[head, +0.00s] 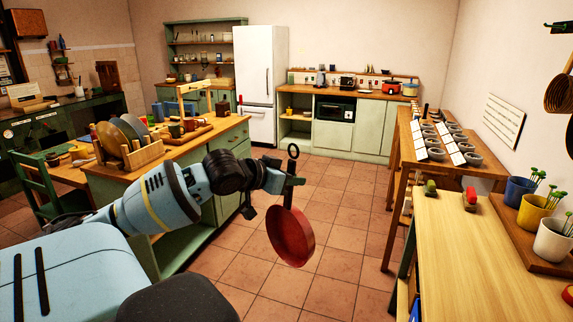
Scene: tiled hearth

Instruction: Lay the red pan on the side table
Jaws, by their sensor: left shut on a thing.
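The red pan (291,237) hangs tilted in the air near the middle of the head view, with its round body down. Its dark handle ends in a ring (293,151) at the top. My left gripper (292,183) is shut on the handle, above the pan body, and partly hides the handle. The pan is over the tiled floor and touches no surface. A light wooden table (462,254) stands at the right front, apart from the pan; I cannot tell for sure that it is the side table. My right gripper is not in view.
The near right table holds plant pots (552,240) on a board and small red and green items; its front part is bare. Behind it a taller table (404,138) carries several bowls. A green island (228,134) with a plate rack stands left. Floor between is clear.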

